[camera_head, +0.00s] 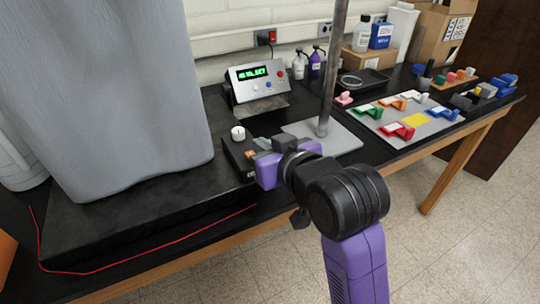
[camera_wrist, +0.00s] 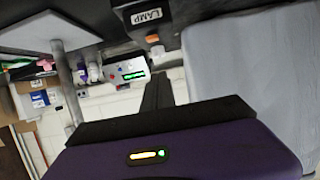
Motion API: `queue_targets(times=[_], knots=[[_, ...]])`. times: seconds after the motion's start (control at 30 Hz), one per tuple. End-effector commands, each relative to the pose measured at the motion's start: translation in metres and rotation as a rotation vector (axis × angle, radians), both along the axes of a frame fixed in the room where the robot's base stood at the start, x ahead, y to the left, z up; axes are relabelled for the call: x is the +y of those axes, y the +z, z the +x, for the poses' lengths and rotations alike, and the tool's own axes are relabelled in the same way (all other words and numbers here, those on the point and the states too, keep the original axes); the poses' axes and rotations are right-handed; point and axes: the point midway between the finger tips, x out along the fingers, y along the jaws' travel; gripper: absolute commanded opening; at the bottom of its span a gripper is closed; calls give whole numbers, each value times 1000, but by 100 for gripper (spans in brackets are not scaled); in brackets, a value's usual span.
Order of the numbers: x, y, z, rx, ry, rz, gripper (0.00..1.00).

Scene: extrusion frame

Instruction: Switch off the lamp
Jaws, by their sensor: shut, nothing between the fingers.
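A small black switch box (camera_head: 233,150) sits on the dark bench, with a white knob (camera_head: 238,133) on its far part and an orange switch (camera_head: 250,154) nearer my gripper. In the wrist view, a label reading LAMP (camera_wrist: 146,17) is beside the orange switch (camera_wrist: 152,38), and the white knob (camera_wrist: 157,50) shows behind it. I cannot tell the switch's position. My gripper (camera_head: 262,145) is shut and empty, close to the box's right side; whether it touches is hidden. Its black fingers (camera_wrist: 157,88) show in the wrist view. No lamp itself is identifiable.
A metal pole (camera_head: 334,70) on a grey plate stands right of the gripper. A large grey bin-like object (camera_head: 110,90) stands on the left. A panel with a green display (camera_head: 258,80) is behind the box. A board of coloured blocks (camera_head: 398,140) lies at right.

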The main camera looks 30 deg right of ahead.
Motion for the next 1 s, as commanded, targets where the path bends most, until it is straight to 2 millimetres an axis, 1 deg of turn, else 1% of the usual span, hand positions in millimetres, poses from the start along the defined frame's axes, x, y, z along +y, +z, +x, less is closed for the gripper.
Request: queue_targets(times=[0.03,0.1,0.23,0.33,0.5,0.63,1.0], knots=[[0,-3,10,2,0,0,0],[0,-8,23,2,1,0,0],[1,-16,46,2,1,0,0],[1,-36,41,6,2,-2,0],[0,-51,39,1,1,0,0],[0,-55,38,0,1,0,0],[0,-58,37,1,1,0,0]])
